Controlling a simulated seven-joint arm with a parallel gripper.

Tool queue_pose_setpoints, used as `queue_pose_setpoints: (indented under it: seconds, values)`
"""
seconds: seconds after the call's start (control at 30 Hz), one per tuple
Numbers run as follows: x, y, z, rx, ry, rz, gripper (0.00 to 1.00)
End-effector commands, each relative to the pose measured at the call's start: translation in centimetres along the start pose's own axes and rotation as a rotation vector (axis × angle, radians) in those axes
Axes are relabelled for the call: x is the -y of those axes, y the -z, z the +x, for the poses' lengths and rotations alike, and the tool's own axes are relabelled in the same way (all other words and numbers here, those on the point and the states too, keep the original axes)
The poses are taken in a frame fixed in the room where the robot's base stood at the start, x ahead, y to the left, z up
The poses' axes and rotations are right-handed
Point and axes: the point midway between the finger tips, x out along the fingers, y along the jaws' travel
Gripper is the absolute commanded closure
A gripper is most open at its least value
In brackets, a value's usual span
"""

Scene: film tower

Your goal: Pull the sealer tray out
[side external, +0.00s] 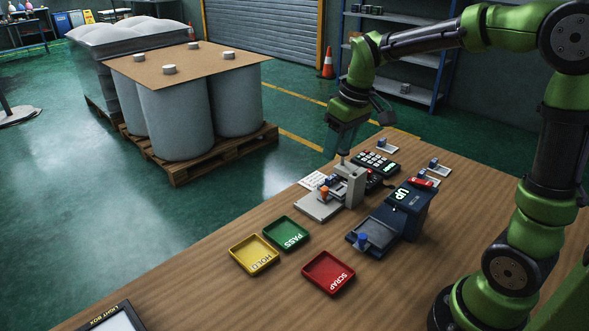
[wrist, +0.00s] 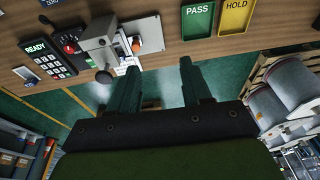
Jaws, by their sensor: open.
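The dark blue sealer (side external: 406,208) stands on the bench with a lit "UP" display. Its grey-blue tray (side external: 380,232) with a blue knob (side external: 362,238) is at its front left; I cannot tell how far the tray is in or out. My gripper (side external: 341,150) is behind and above the grey press-like device, well apart from the sealer. In the wrist view my gripper (wrist: 160,65) is open, with nothing between its two fingers. Its fingers are beyond the bench edge, over the floor. The sealer and its tray are not seen in the wrist view.
A grey device (side external: 350,185) with an orange knob stands between my gripper and the sealer. A keypad (side external: 377,163) is behind it. Yellow HOLD (side external: 240,262), green PASS (side external: 276,236) and red SCRAP (side external: 318,282) trays lie in front. The bench's near right is clear.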

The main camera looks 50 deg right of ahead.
Motion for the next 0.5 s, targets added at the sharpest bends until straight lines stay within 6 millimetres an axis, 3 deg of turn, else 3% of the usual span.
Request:
queue_pose_setpoints:
  seconds: [0.03, 0.2, 0.37, 0.5]
  values:
    - [-1.3, 1.5, 1.2, 0.046, -0.007, -0.072, 0.52]
    - [-5.0, 5.6, 3.8, 0.173, -0.003, -0.405, 0.52]
    - [-5.9, 7.4, 2.6, 0.200, 0.007, -0.658, 0.52]
    - [-5.8, 7.0, 2.3, 0.218, 0.030, -0.760, 0.52]
